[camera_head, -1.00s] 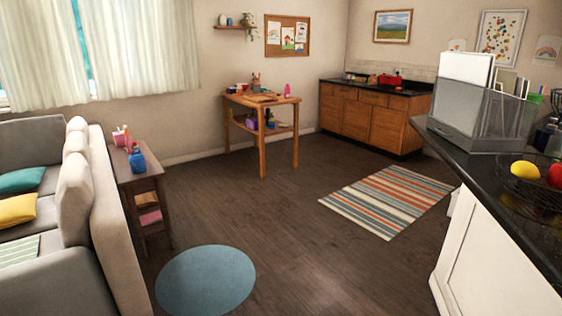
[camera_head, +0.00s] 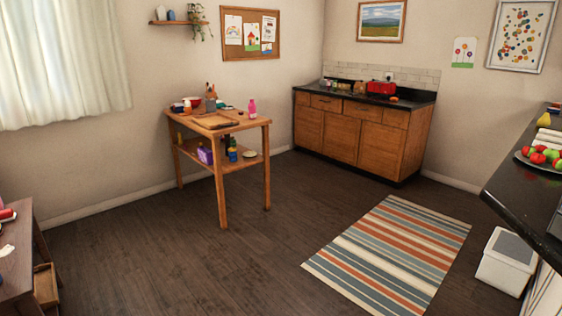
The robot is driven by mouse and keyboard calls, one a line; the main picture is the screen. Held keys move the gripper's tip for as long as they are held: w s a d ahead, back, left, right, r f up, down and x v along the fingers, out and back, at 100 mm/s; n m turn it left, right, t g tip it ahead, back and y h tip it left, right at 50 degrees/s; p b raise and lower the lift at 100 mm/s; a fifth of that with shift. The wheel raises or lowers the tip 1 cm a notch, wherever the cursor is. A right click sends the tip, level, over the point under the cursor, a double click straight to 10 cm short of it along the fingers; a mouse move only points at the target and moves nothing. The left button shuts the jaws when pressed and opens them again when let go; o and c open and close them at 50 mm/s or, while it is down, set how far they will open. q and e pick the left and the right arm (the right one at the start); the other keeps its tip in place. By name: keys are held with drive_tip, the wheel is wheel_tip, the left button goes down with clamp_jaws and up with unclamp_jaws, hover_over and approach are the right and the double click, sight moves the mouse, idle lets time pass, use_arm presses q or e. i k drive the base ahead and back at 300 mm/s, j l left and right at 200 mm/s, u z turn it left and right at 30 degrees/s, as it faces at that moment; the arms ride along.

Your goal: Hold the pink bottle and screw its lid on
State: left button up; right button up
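A pink bottle (camera_head: 252,107) stands upright on the right end of a wooden table (camera_head: 249,124) across the room. Its top looks pale, but it is too small to tell whether a lid is on it. I cannot make out a separate lid among the small items on the table. Neither of my grippers is in view.
Beside the bottle are a cutting board (camera_head: 214,122) and a utensil holder (camera_head: 211,104). A wooden cabinet (camera_head: 360,132) stands behind. A striped rug (camera_head: 390,252), a white bin (camera_head: 507,262) and a dark counter (camera_head: 525,190) are at right. The floor ahead is clear.

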sight(252, 107)
drive_tip(key=i+z, duration=0.3)
drive_tip(key=i, duration=1.95)
drive_tip(key=i+l+u, duration=0.4)
drive_tip(key=i, duration=0.2)
drive_tip(key=i+l+u, duration=0.8)
drive_tip(key=i+l, duration=0.2)
drive_tip(key=l, duration=0.25)
